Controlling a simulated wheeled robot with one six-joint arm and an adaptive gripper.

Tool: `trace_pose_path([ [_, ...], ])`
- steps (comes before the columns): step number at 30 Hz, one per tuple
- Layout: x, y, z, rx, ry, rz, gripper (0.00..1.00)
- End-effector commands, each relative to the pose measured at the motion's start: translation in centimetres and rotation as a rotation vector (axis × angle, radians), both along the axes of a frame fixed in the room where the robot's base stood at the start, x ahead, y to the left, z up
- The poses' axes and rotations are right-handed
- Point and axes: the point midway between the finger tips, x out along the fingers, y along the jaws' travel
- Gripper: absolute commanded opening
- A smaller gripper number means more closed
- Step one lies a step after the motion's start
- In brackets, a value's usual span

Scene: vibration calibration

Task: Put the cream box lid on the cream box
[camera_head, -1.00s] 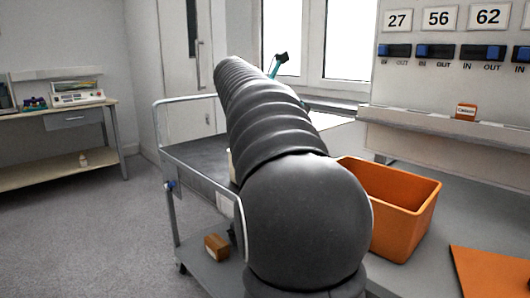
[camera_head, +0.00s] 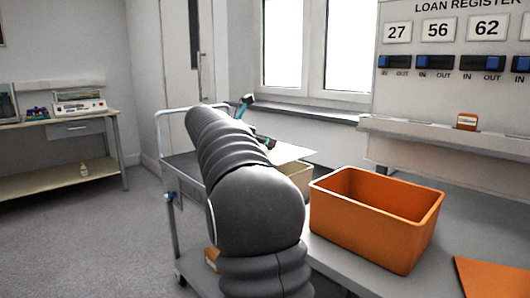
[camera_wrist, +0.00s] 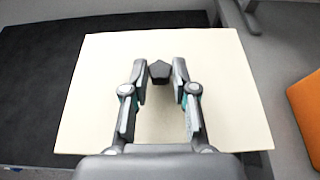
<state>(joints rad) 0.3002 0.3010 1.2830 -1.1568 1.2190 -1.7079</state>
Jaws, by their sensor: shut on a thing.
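The cream box lid (camera_wrist: 88,95) is a flat pale panel with a dark knob (camera_wrist: 160,73) in the wrist view. My gripper (camera_wrist: 160,66) is shut on this knob, with a finger on each side. In the head view the lid (camera_head: 292,152) shows as a thin pale sheet right of my arm. The cream box (camera_head: 301,178) shows under it, partly hidden by my arm and the orange bin. The lid appears over or close above the box; I cannot tell whether they touch. The gripper's fingers are mostly hidden behind my arm in the head view.
An orange bin (camera_head: 375,220) stands on the grey table to the right of the cream box. A grey trolley (camera_head: 182,165) is behind and left of my arm, with a small brown box (camera_head: 211,258) on its lower shelf. An orange sheet (camera_head: 490,277) lies at the front right.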

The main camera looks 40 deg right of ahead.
Motion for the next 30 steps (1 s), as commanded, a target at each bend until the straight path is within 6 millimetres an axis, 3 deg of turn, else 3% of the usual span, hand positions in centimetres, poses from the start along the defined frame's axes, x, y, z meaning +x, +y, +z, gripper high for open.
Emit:
trace_pose_path([
  [6,-0.1,0.0,-2.9,0.001,0.000,-0.001,0.00],
  [25,0.0,0.0,-3.8,0.000,0.000,0.000,0.00],
  [26,0.0,0.0,-3.9,0.000,0.000,0.000,0.29],
  [28,0.0,0.0,-3.8,0.000,0.000,0.000,0.47],
  [30,0.0,0.0,-3.8,0.000,0.000,0.000,0.52],
])
